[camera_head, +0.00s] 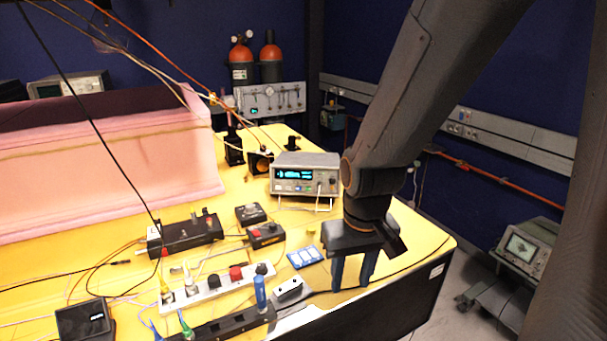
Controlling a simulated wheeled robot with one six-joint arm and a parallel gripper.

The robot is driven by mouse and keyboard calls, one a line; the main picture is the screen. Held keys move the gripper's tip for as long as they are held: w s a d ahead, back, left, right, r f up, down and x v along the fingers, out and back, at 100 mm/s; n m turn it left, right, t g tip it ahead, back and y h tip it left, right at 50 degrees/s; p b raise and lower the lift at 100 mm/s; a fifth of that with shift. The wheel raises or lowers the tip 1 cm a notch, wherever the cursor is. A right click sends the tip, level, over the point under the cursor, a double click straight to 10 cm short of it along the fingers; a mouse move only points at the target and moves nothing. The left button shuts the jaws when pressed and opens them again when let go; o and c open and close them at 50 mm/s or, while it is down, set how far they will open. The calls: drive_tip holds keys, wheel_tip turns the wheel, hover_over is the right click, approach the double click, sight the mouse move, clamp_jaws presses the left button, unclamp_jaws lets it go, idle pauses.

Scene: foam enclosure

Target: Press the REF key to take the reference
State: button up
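A grey bench instrument (305,178) with a lit cyan display and a row of small front keys stands on the yellow bench. Its key labels are too small to read, so I cannot tell which key is REF. My gripper (352,279) points down near the bench's front right edge, in front of the instrument and slightly to its right in the picture. Its two fingers are apart with nothing visible between them. It is not touching the instrument. A small blue pad with pale blocks (305,257) lies to the left of my gripper.
A white power strip (219,287) with plugs and cables crosses the front of the yellow bench (408,240). Black boxes (266,235) sit left of the instrument. A pink foam enclosure (110,165) fills the left. Cables hang across the upper left.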

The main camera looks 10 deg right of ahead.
clamp_jaws()
idle(1.5)
